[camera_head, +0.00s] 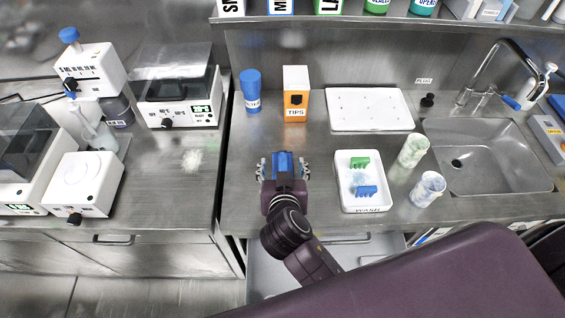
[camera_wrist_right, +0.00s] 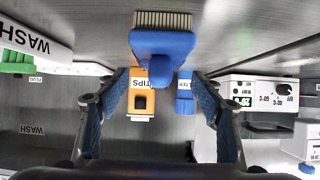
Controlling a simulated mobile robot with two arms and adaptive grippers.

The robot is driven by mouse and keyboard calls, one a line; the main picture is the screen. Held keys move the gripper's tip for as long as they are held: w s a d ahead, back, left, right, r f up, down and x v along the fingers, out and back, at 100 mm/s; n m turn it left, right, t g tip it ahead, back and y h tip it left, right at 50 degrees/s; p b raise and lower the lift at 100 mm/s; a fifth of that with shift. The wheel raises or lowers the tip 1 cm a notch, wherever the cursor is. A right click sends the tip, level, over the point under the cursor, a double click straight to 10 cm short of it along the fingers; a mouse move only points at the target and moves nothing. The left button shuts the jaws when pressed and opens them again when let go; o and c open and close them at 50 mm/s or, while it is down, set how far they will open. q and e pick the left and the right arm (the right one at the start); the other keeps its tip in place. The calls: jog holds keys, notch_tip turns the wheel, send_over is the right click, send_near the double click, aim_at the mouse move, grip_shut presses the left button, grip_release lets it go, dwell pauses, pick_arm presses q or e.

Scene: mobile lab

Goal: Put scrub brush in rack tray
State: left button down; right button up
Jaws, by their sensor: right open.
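A blue scrub brush (camera_wrist_right: 162,45) with pale bristles shows ahead of my right gripper (camera_wrist_right: 160,105) in the right wrist view, its rounded end towards me. The fingers are open on either side, with gaps beside the brush. In the head view, blue (camera_head: 284,163) shows between the fingertips of my right gripper (camera_head: 284,170) over the steel counter. A flat white tray (camera_head: 370,124) with small dark marks lies at the back, right of the gripper. It may be the rack tray; I cannot tell for sure. My left gripper is not in view.
A white WASH tray (camera_head: 345,197) holds a green and a blue item, right of my gripper. Two mottled cups (camera_head: 413,150) stand between it and the sink (camera_head: 490,160). An orange TIPS box (camera_head: 296,102) and a blue bottle (camera_head: 251,92) stand behind.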

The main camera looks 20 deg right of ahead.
aim_at(282, 156)
jog(key=shift+w+d+f, duration=0.2)
jog(key=shift+w+d, duration=0.05)
jog(key=shift+w, duration=0.4)
jog(key=p+x, duration=0.1)
jog(key=x, duration=0.2)
jog(key=shift+w+d+f, duration=0.1)
jog(key=shift+w+f, duration=0.05)
jog(key=shift+w, duration=0.15)
jog(key=shift+w+d+f, duration=0.1)
jog(key=shift+w+f, duration=0.1)
jog(key=shift+w, duration=0.15)
jog(key=shift+f, duration=0.1)
jog(key=c, duration=1.2)
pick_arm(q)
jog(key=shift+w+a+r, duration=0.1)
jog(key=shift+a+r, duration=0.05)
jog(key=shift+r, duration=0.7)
pick_arm(e)
jog(key=shift+c, duration=1.2)
